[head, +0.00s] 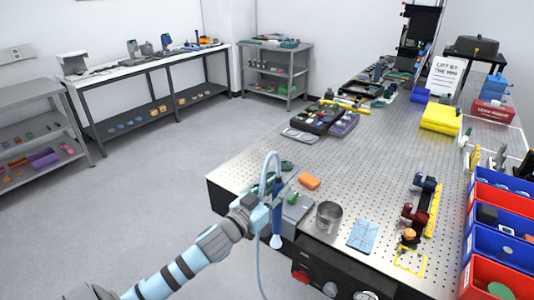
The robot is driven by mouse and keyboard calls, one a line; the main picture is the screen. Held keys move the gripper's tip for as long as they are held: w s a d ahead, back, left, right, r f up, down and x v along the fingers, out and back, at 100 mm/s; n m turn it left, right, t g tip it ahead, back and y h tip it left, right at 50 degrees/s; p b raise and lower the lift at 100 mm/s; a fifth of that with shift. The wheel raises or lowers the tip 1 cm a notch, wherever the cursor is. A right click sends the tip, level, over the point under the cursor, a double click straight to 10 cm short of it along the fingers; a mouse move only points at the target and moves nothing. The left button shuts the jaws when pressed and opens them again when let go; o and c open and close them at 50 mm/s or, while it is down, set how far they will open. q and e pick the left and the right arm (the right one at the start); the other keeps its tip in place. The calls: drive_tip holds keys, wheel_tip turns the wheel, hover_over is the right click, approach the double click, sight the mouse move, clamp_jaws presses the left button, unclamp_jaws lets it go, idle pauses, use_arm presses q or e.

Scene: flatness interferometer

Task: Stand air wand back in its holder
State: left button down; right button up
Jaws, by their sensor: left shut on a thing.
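My left gripper (275,197) is shut on the blue air wand (277,218) near the front left edge of the perforated metal table. The wand hangs roughly upright, its lighter blue end pointing down past the table edge. A pale hose (260,255) arches over the top of the gripper and runs down beside the wand. A grey, open-topped round cup (328,218), which may be the holder, stands on the table just right of the gripper, apart from the wand. My right gripper is not in view.
The perforated table (365,175) has clear room in its middle. An orange block (309,181) lies behind the cup, a light blue cloth (363,236) to its right. A red and dark fixture (418,205) and red and blue bins (497,235) stand further right.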

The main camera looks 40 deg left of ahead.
use_arm(q)
drive_tip(key=w+a+r+n+y+p, duration=0.1)
drive_tip(key=w+a+r+n+y, duration=0.25)
drive_tip(key=a, duration=0.35)
wheel_tip(320, 180, down, 10)
drive_tip(key=b, duration=0.8)
drive_tip(key=shift+a+m+y, duration=0.35)
drive_tip(key=shift+a+m, duration=0.05)
drive_tip(key=shift+m, duration=0.05)
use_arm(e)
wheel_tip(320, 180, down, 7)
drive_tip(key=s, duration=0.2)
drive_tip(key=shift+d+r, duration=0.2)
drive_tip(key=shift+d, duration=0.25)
use_arm(q)
drive_tip(key=shift+r, duration=0.1)
drive_tip(key=shift+f+b, duration=0.2)
drive_tip(key=shift+b, duration=0.15)
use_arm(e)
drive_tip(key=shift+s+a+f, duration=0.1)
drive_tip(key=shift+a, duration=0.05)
use_arm(q)
drive_tip(key=shift+f+b, duration=1)
drive_tip(key=shift+f, duration=0.05)
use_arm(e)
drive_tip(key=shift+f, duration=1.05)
